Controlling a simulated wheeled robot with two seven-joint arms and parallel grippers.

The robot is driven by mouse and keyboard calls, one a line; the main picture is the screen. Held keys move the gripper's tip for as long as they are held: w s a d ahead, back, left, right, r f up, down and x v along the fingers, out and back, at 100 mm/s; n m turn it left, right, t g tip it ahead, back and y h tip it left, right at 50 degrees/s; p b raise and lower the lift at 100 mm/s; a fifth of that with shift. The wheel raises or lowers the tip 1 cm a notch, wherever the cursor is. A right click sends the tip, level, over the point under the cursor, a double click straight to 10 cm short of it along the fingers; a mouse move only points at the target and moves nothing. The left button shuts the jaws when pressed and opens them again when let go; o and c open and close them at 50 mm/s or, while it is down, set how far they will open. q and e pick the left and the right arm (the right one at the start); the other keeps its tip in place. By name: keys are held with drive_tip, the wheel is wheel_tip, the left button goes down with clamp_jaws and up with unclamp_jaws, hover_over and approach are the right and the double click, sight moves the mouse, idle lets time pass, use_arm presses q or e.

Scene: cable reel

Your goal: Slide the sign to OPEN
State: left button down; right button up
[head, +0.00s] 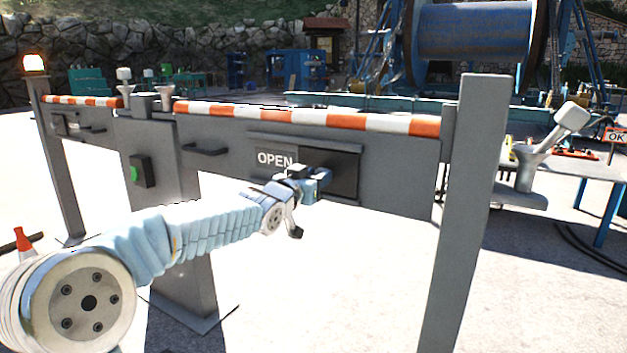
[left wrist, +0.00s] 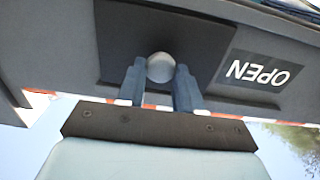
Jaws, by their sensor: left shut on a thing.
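The sliding sign is a dark plate (head: 345,165) on the grey barrier panel. The word OPEN (head: 273,159) shows in white to the left of the plate. In the left wrist view the plate (left wrist: 118,35) has a round grey knob (left wrist: 160,67), and OPEN (left wrist: 258,72) appears upside down beside it. My left gripper (head: 318,181) reaches to the plate and is shut on the knob, with one finger on each side; these fingers also show in the left wrist view (left wrist: 160,80). The gripper hides the knob in the head view. My right gripper is not in view.
A table with tools (head: 575,170) stands at the right. Open paved ground lies in front.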

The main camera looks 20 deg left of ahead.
use_arm(q)
drive_tip(key=shift+d, duration=0.3)
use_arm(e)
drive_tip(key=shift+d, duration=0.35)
use_arm(q)
drive_tip(key=c, duration=0.8)
unclamp_jaws()
drive_tip(key=shift+d, duration=0.1)
drive_tip(key=shift+o, duration=0.2)
drive_tip(key=s+a+p, duration=0.1)
drive_tip(key=s, duration=1.2)
drive_tip(key=shift+s, duration=0.4)
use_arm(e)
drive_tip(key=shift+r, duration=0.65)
